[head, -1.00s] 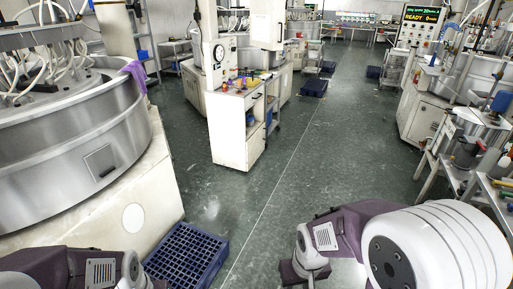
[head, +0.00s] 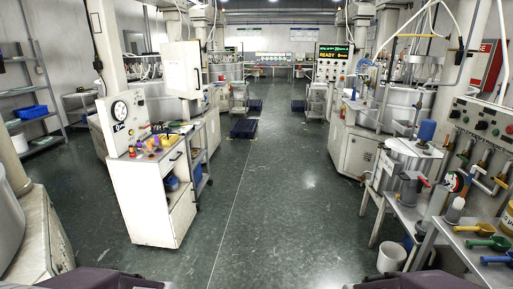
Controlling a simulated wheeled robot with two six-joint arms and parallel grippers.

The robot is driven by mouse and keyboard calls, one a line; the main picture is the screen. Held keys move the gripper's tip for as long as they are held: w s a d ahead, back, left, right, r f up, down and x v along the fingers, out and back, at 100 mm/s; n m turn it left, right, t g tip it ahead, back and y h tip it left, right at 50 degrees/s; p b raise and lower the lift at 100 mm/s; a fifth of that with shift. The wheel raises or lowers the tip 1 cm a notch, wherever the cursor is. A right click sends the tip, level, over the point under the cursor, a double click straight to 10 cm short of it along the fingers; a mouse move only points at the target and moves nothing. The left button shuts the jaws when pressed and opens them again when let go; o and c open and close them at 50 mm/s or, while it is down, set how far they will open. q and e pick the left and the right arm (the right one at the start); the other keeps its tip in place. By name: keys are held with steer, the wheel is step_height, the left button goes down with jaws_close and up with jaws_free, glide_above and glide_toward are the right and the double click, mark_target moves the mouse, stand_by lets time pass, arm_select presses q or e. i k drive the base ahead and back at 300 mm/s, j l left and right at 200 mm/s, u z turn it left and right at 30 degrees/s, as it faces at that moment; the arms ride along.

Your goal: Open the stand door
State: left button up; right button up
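A white stand (head: 150,205) with a round gauge (head: 119,110) on its upright panel is left of the middle, with small coloured items on its top. Its right side shows a drawer front and an opening below with a blue item (head: 172,183) inside. A white box with a flat front panel (head: 182,68) stands above and behind it; it looks closed. I cannot tell which panel is the stand door. Only purple parts of my arms show at the bottom edge; both grippers are out of view, well short of the stand.
A clear green floor aisle (head: 265,200) runs ahead. At right are a bench (head: 405,212) with tools, a white bucket (head: 391,257) and a machine cabinet (head: 352,150). Dark blue crates (head: 244,128) lie farther on. A pale machine base (head: 40,235) is at lower left.

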mark_target(181, 216)
steer(key=i+l, duration=0.1)
steer(key=i, duration=0.8)
steer(key=i+l+u, duration=0.1)
steer(key=i, duration=0.8)
steer(key=i+l, duration=0.15)
steer(key=i, duration=0.75)
steer(key=i+j+u, duration=0.1)
steer(key=i+u, duration=0.7)
steer(key=i+l+u, duration=0.2)
steer(key=i+u, duration=0.25)
steer(key=i+l+u, duration=0.8)
